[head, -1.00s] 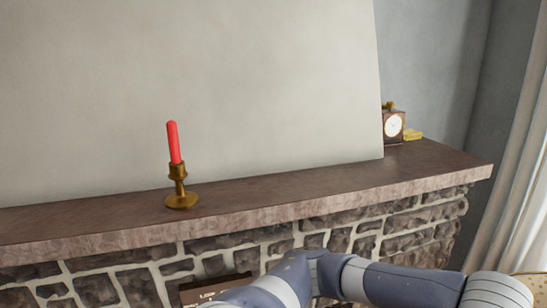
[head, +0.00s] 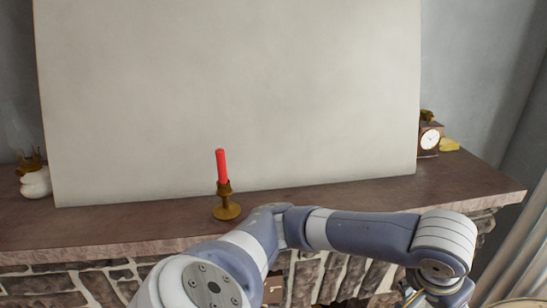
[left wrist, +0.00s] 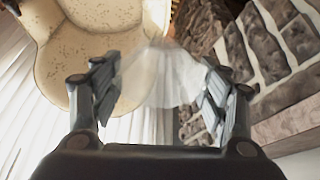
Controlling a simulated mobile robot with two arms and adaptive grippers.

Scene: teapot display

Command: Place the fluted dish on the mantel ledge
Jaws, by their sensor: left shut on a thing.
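The fluted dish (left wrist: 163,76) is a pale, translucent, ribbed piece in the left wrist view. My left gripper (left wrist: 160,95) is shut on it, with a finger at each side. The mantel ledge (head: 350,198) is a long dark brown shelf on a stone fireplace in the head view. My left arm crosses in front of the ledge, its wrist at the lower right. The dish cannot be made out in the head view. My right gripper is not in view.
A red candle (head: 221,167) in a brass holder (head: 227,211) stands on the ledge. A large blank panel (head: 230,95) leans behind it. A clock (head: 429,139) is at the right, a white pot (head: 35,182) at the left. A cream chair (left wrist: 85,60) shows in the wrist view.

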